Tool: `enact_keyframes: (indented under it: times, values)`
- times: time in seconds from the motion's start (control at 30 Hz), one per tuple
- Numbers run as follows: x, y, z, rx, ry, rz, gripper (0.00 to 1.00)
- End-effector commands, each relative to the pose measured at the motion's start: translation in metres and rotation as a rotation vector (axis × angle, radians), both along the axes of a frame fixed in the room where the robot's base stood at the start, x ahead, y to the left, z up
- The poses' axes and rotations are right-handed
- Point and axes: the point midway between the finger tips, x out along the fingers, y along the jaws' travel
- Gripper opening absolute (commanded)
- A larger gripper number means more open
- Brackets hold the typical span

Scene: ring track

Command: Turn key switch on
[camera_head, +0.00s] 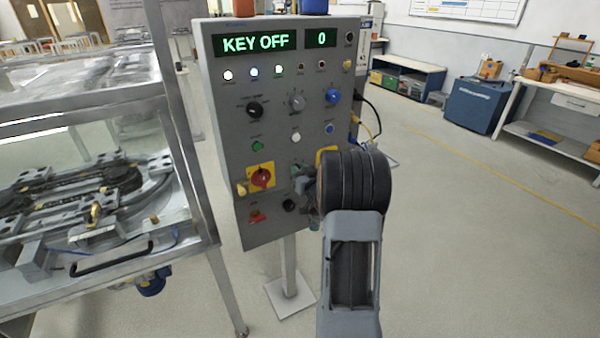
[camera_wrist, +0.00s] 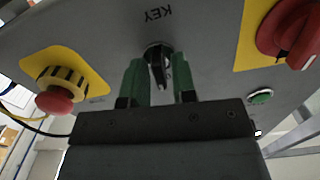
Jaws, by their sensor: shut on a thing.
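The grey control panel (camera_head: 225,115) stands ahead of me, and its display (camera_head: 254,43) reads "KEY OFF" with a "0" beside it. The wrist view shows the panel upside down, with the black key switch (camera_wrist: 157,57) next to the label "KEY". My gripper's green fingers (camera_wrist: 159,80) stand on either side of the key, shut on it. In the head view my gripper (camera_head: 302,180) is at the panel's lower middle, and my dark wrist hides much of that area. The key's exact angle is hard to tell.
A red rotary switch (camera_head: 261,178) on yellow is left of my gripper. A red emergency button (camera_wrist: 54,98) on yellow is close by in the wrist view. A metal-framed machine (camera_head: 182,150) stands left of the panel. The floor to the right is open.

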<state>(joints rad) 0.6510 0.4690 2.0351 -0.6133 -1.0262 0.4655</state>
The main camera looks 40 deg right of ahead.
Motion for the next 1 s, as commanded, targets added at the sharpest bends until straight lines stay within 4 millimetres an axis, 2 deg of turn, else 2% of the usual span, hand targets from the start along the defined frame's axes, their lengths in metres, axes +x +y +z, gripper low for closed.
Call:
enact_keyframes:
  times: [0.6,1.0]
  values:
    - [-0.0003,-0.0015,0.0000,0.556,-0.076,0.001,0.02]
    - [-0.0003,-0.0022,-0.0010,0.827,-0.112,0.001,0.02]
